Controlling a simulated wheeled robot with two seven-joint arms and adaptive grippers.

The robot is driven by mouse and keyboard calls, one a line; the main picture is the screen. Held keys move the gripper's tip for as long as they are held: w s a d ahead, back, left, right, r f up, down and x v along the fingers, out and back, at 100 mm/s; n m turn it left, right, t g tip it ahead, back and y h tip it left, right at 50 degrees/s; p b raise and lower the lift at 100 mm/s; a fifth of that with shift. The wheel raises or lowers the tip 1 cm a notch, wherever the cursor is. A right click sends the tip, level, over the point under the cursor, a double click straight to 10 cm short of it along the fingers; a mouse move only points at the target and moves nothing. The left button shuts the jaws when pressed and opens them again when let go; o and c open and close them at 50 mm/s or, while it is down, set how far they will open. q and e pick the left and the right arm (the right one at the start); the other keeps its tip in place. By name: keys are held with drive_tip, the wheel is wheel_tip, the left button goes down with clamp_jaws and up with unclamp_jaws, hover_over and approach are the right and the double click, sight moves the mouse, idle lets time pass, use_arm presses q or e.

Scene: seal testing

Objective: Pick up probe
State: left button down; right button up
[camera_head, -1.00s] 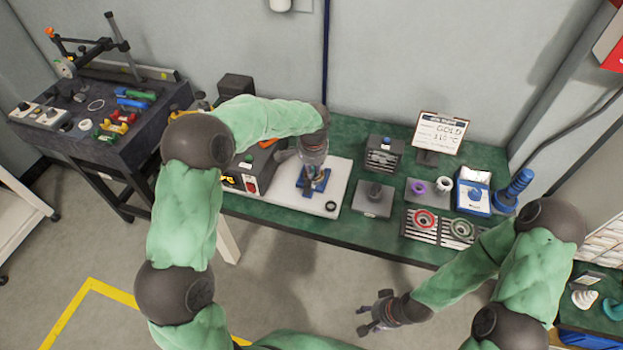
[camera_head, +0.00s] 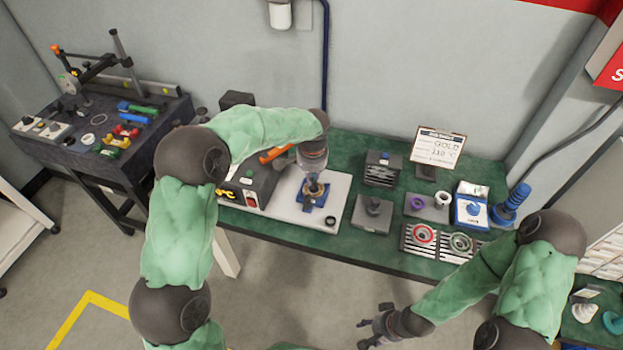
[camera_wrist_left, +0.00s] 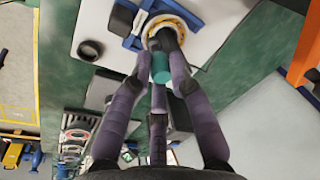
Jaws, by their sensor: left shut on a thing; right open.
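My left gripper (camera_head: 313,178) is over the blue holder (camera_head: 315,199) on the white board (camera_head: 283,206). In the left wrist view its fingers (camera_wrist_left: 160,80) are closed around the teal end of the probe (camera_wrist_left: 161,66). The probe's dark part points toward the brass-coloured ring (camera_wrist_left: 180,20) in the blue holder, also in that view (camera_wrist_left: 131,41). I cannot tell whether the probe's tip is inside the ring or above it. My right gripper (camera_head: 376,326) is open and empty, low in front of the bench.
A dark box with a red switch (camera_head: 252,186) stands left of the holder. A small black ring (camera_head: 330,222) lies on the board's front corner. Grey blocks (camera_head: 372,213), ring trays (camera_head: 424,236) and a sign (camera_head: 438,148) stand to the right.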

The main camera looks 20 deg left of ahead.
use_arm(q)
drive_tip(key=s+r+p, duration=0.1)
drive_tip(key=s+r, duration=0.3)
drive_tip(key=s, duration=0.3)
drive_tip(key=s+d+r+p, duration=0.1)
drive_tip(key=s+r, duration=0.4)
drive_tip(key=s, duration=0.2)
drive_tip(key=shift+r+p, duration=0.25)
drive_tip(key=shift+p, duration=0.05)
use_arm(e)
drive_tip(key=shift+r, duration=1.45)
use_arm(q)
drive_tip(key=shift+w+d, duration=0.1)
drive_tip(key=shift+d, duration=0.05)
